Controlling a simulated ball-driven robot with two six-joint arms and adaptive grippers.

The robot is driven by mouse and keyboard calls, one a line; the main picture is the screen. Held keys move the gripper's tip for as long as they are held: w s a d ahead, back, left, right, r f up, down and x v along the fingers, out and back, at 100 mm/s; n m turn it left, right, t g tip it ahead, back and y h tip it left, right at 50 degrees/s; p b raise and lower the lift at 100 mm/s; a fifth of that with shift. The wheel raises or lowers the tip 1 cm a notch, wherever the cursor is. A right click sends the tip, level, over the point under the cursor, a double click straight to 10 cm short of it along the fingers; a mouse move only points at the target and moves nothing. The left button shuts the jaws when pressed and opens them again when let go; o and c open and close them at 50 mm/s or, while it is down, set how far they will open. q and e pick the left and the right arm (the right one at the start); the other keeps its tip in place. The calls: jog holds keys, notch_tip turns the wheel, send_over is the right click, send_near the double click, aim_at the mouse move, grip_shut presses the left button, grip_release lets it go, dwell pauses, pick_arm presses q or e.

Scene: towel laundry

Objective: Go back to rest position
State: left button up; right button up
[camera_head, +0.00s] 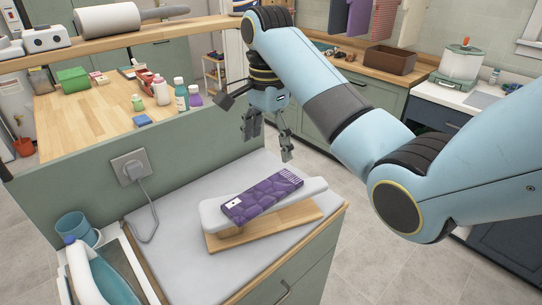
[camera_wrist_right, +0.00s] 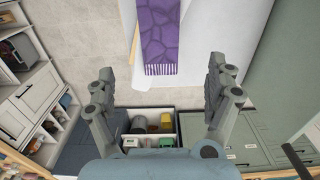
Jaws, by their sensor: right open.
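My right gripper (camera_head: 267,146) hangs in the air above and behind the small ironing board, with its fingers spread and nothing between them. In the right wrist view the open fingers (camera_wrist_right: 160,82) also show apart and empty. A purple patterned towel (camera_head: 262,199) with a fringed end lies folded on the white ironing board (camera_head: 312,187), clear of the gripper. The towel (camera_wrist_right: 158,35) also shows beyond the fingertips in the right wrist view. My left gripper is not in view.
The board stands on a grey counter (camera_head: 185,215). A wooden counter (camera_head: 90,115) behind holds several bottles. A brown box (camera_head: 390,60) sits at the back right. Floor is open at the right.

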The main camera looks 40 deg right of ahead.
jog(key=s+f+n+t, duration=0.1)
jog(key=s+f+n, duration=0.6)
jog(key=s, duration=0.4)
jog(key=s+a+r+n+t, duration=0.25)
jog(key=s+n, duration=0.85)
jog(key=s, duration=0.6)
notch_tip(320, 180, down, 42)
jog(key=s+d+g+h+b, duration=0.1)
jog(key=s+d+b, duration=0.15)
jog(key=b, duration=1.15)
pick_arm(q)
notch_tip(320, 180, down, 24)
jog(key=b, duration=1)
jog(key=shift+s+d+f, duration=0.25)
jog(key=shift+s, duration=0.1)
pick_arm(e)
jog(key=s+f, duration=0.8)
jog(key=f, duration=0.4)
jog(key=s+d+f+m+g, duration=0.1)
jog(key=s+f, duration=0.8)
jog(key=f, duration=0.3)
jog(key=shift+s+f, duration=0.15)
jog(key=shift+f, duration=0.05)
